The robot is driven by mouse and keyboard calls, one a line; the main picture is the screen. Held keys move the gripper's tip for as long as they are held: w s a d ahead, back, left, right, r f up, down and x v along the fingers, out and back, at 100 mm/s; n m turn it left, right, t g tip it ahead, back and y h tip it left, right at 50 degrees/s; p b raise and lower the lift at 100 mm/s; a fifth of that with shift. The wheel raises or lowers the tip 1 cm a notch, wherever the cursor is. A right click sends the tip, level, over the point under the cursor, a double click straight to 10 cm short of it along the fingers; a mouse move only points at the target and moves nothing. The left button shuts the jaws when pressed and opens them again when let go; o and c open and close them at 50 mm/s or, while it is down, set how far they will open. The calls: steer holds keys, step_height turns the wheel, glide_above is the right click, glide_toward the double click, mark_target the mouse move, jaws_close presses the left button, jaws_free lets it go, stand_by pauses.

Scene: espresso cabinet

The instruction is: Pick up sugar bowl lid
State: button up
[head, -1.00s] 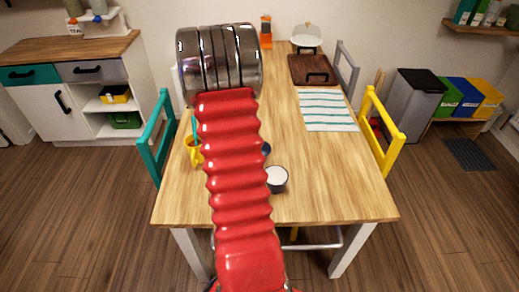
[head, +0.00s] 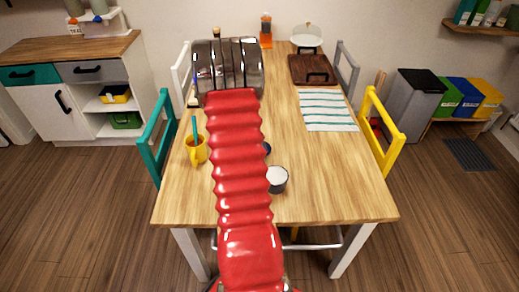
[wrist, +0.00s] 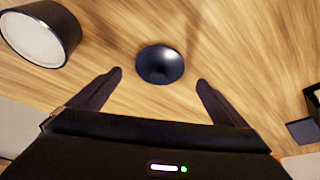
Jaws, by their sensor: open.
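The sugar bowl lid, a small round dark-blue piece, lies on the wooden table. It is in the upper middle of the wrist view (wrist: 160,64) and mostly hidden behind my arm in the head view (head: 267,148). My gripper (wrist: 160,77) is open and empty, with one finger on each side of the lid and a gap on both sides. The dark bowl with white contents (wrist: 38,35) stands at the upper left of the wrist view. It also shows right of my arm in the head view (head: 277,180). My gripper is hidden in the head view.
A yellow mug (head: 196,152) with a teal stick stands left of my arm. A striped cloth (head: 328,110) and a dark brown tray (head: 311,70) lie farther back. A dark box edge (wrist: 313,100) shows at the wrist view's right. The table's right front is clear.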

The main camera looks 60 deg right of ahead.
steer(key=shift+f, duration=0.1)
steer(key=shift+x, duration=2.55)
steer(key=shift+c, duration=0.4)
steer(key=c, duration=1.1)
